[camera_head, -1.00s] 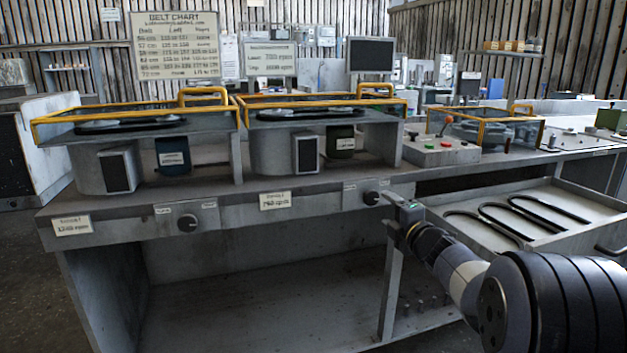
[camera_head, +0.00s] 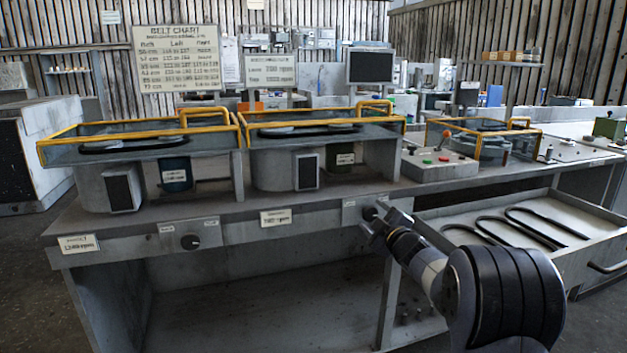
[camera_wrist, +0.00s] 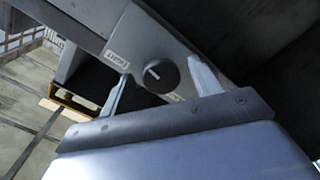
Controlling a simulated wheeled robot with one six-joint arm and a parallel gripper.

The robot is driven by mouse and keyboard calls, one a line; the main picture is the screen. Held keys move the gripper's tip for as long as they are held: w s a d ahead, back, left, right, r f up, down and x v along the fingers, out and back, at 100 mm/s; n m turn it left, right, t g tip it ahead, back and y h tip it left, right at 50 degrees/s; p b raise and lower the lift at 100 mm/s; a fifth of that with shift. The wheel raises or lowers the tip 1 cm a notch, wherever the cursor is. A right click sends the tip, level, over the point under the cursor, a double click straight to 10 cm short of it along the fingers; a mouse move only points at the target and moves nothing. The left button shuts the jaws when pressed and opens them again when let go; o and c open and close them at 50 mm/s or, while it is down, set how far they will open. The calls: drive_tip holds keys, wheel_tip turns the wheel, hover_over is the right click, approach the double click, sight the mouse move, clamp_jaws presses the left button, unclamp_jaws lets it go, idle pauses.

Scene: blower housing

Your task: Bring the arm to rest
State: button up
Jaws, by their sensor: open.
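My gripper (camera_head: 374,228) is at the bench's front panel, right of the middle in the head view. In the wrist view my gripper (camera_wrist: 158,67) is open, with one pale finger on each side of a round black knob (camera_wrist: 161,76). The knob has a white pointer line and sits between two small labels. Nothing shows between the jaws other than this knob behind them. I cannot tell how far the fingertips are from it. In the head view the knob (camera_head: 369,213) is partly hidden by my gripper.
A second knob (camera_head: 190,242) is further left on the panel. Two blower housings with yellow-framed guards (camera_head: 140,140) stand on the bench (camera_head: 225,208). A tray (camera_head: 590,262) holding black belts lies right of my arm.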

drive_tip(key=m+p, duration=0.5)
drive_tip(key=m, duration=0.1)
drive_tip(key=shift+a+r+m, duration=0.1)
drive_tip(key=shift+m, duration=0.2)
drive_tip(key=m+p, duration=0.3)
drive_tip(key=shift+m, duration=0.4)
drive_tip(key=shift+a+m+p, duration=0.1)
drive_tip(key=shift+m+p, duration=1.15)
drive_tip(key=shift+m, duration=0.05)
drive_tip(key=shift+f, duration=0.2)
drive_tip(key=shift+s, duration=0.15)
